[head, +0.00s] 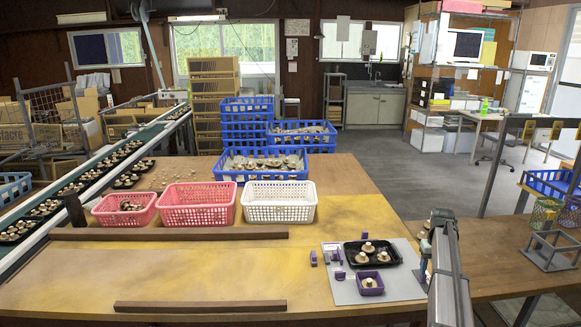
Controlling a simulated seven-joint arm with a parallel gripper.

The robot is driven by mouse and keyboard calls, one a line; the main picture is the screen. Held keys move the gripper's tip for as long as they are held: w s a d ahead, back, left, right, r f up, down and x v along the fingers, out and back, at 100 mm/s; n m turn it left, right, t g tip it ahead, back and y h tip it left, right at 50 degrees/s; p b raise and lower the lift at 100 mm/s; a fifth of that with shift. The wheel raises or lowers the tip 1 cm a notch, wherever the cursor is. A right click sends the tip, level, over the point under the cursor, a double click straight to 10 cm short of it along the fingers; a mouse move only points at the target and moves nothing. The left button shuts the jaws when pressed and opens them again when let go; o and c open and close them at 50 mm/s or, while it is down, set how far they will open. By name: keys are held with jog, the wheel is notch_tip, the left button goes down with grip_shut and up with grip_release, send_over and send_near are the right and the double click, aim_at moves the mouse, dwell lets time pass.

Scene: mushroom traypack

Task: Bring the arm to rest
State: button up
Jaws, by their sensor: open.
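My arm rises from the lower right of the head view, and its upper end stands beside the right edge of the grey mat (350,291). My gripper (424,271) is partly hidden by the arm; it is small here, open, and I see nothing held in it. A black tray (357,262) on the mat holds several mushrooms. A small purple tray (369,290) with mushrooms sits in front of it. Small purple pieces (313,258) stand at the mat's left side. My gripper is to the right of both trays and apart from them.
Two pink baskets (196,215) and a white basket (279,213) stand behind a brown bar (168,235). Another bar (200,307) lies near the front. The table between the bars is clear. A grey frame (551,253) stands at right. A conveyor (90,180) carries trays at left.

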jog(key=s+d+f+m+g+h, duration=0.1)
jog(key=s+d+m, duration=0.1)
jog(key=s+m, duration=0.25)
jog(key=s+d+f+m+g, duration=0.1)
jog(key=s+d+f+m, duration=0.15)
jog(key=s, duration=0.35)
jog(key=s+a+f+m+g+h, duration=0.1)
jog(key=s+a+f+g+h, duration=0.15)
jog(key=s+f, duration=1)
jog(key=s+a+f+n+y, duration=0.1)
jog(key=s+a+f+n, duration=0.3)
jog(key=a+f, duration=0.6)
jog(key=s+a+f+n+y, duration=0.1)
jog(key=s+a+f, duration=0.55)
jog(key=a, duration=0.65)
jog(key=s+a+f+n+g+y, duration=0.1)
jog(key=s+a+f+n, duration=0.1)
jog(key=s+a, duration=0.6)
jog(key=s+a+f+n+g+y, duration=0.1)
jog(key=s+a+f, duration=0.3)
jog(key=s+a, duration=0.4)
jog(key=s+n, duration=0.1)
jog(key=s, duration=0.2)
jog(key=shift+f+n, duration=0.4)
